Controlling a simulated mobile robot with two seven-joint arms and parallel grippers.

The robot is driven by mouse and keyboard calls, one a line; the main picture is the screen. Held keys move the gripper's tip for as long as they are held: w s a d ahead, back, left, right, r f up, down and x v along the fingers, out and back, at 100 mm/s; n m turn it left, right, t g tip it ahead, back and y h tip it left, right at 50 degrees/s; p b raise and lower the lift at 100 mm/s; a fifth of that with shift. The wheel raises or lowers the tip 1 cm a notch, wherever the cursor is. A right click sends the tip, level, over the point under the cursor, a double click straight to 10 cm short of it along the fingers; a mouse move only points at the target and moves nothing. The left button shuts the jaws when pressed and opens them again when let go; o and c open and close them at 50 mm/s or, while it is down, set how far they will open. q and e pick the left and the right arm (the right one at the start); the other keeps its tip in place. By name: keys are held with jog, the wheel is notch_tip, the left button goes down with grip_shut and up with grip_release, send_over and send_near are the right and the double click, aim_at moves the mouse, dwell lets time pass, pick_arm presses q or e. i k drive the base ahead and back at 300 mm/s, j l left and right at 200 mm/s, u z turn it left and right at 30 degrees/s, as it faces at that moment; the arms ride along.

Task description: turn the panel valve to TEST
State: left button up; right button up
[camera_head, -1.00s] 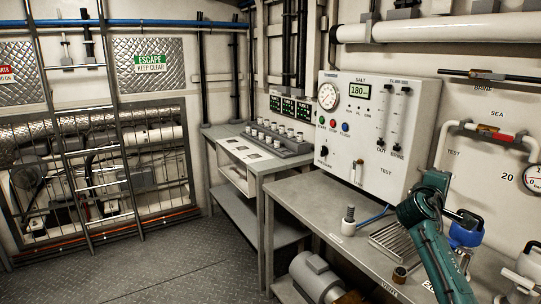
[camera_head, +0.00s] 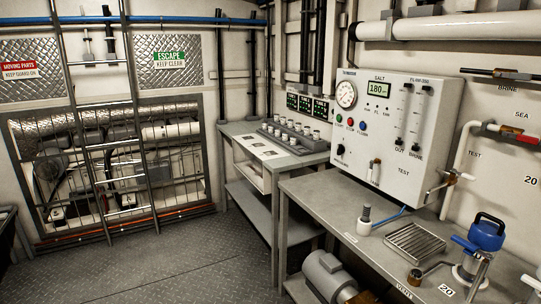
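The white panel (camera_head: 385,120) stands at the back of the right-hand bench, with a gauge, a display reading 180 and several coloured buttons. A small valve with an upright pale handle (camera_head: 374,170) sits low on its front, left of a TEST label (camera_head: 403,172). A black knob (camera_head: 340,149) is at the panel's lower left. Another valve with a pale handle (camera_head: 457,175) is at the panel's right side, below a second TEST label (camera_head: 474,154) on the wall. I cannot tell which position any of them points to. Neither gripper is in view.
The grey bench (camera_head: 320,205) holds a white-based bottle-like item (camera_head: 365,218), a slotted drain tray (camera_head: 414,241) and a blue-topped device (camera_head: 487,233). A motor (camera_head: 325,272) sits below. A ladder (camera_head: 110,130) stands at left. The floor (camera_head: 150,265) in the middle is clear.

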aim_at(370, 174)
jog(key=i+l+z, duration=0.45)
jog(key=i+z, duration=0.15)
jog(key=i+j, duration=0.1)
jog(key=j, duration=0.8)
jog(key=i+j+u, duration=0.1)
jog(key=j, duration=0.35)
jog(key=i+j, duration=0.15)
jog(key=j, duration=0.3)
